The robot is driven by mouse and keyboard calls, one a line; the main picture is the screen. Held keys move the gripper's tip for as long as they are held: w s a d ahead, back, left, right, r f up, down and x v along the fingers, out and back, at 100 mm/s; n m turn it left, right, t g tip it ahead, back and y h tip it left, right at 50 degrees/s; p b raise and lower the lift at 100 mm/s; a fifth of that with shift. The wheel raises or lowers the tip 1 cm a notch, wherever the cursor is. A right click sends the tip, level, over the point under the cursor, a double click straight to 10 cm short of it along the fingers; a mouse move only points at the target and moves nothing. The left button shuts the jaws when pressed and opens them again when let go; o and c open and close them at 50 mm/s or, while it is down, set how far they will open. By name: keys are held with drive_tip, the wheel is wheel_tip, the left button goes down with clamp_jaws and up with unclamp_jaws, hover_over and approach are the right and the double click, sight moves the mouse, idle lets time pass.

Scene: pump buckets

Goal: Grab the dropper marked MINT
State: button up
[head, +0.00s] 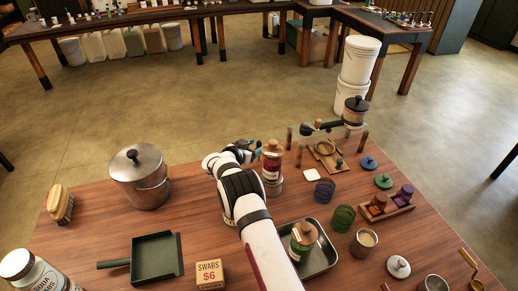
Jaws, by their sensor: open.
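My gripper (256,149) is open, just left of the upper part of a cork-topped bottle with a dark red label (271,172). I cannot tell whether it touches the bottle. A second bottle with a tan top and green body (303,238) stands in a metal tray (328,258), partly hidden by my arm. A small wooden rack (399,208) at the right holds an orange-brown dropper bottle (378,203) and a purple one (404,194). No MINT marking is readable on any of them, so I cannot tell which is the named dropper.
A lidded steel pot (140,178), a green dustpan (155,256) and a SWABS box (210,274) stand to the left. Wire coils (343,217), lids and a wooden stand (324,152) crowd the right. The table's middle left is clear.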

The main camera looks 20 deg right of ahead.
clamp_jaws()
idle(0.3)
